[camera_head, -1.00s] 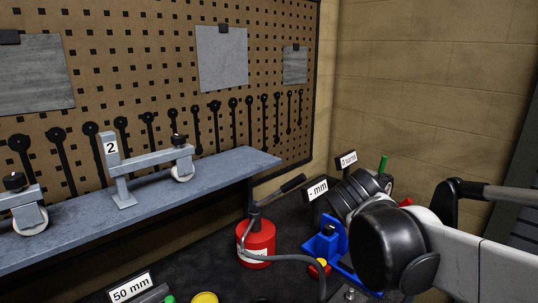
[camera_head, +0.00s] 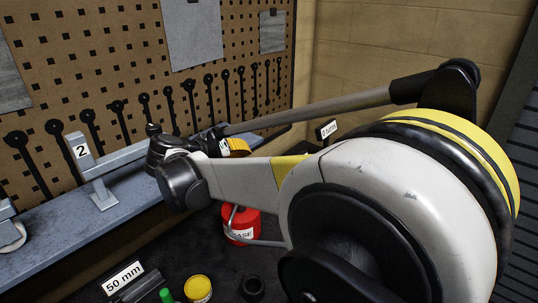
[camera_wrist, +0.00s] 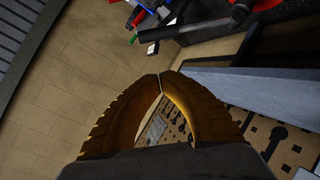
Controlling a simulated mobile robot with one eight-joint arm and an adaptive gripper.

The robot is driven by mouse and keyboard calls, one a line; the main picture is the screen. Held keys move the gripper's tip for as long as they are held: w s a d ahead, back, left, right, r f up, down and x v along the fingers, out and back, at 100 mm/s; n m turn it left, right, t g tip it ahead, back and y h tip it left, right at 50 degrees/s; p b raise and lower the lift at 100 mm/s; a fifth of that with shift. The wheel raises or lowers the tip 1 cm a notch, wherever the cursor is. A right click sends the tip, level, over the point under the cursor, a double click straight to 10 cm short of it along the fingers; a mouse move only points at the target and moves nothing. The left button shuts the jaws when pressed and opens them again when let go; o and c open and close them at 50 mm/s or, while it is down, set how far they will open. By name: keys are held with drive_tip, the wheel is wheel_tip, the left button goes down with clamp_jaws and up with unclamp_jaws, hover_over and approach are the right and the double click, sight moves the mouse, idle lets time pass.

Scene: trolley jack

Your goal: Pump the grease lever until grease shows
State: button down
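The red grease pump (camera_head: 242,226), labelled as grease, stands on the dark bench, partly behind my arm. A grey hose runs from it to the right. Its lever is hidden behind my arm in the head view. The blue jack is hidden behind my arm.
A grey shelf (camera_head: 50,225) with a bracket marked 2 (camera_head: 80,150) runs along the pegboard. A "50 mm" sign (camera_head: 122,278), a yellow cap (camera_head: 198,288) and a black ring (camera_head: 252,288) are at the front. A "0 turns" sign (camera_head: 327,129) stands behind my arm.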

drive_tip(key=x, duration=0.4)
drive_tip(key=s+f+x, duration=0.1)
drive_tip(key=x, duration=0.3)
drive_tip(key=d+x, duration=0.1)
drive_tip(key=x, duration=0.3)
drive_tip(key=shift+s+f+b, duration=0.1)
drive_tip(key=shift+f+b, duration=0.1)
drive_tip(key=shift+b, duration=0.15)
drive_tip(key=shift+d+f, duration=0.35)
drive_tip(key=shift+f, duration=0.05)
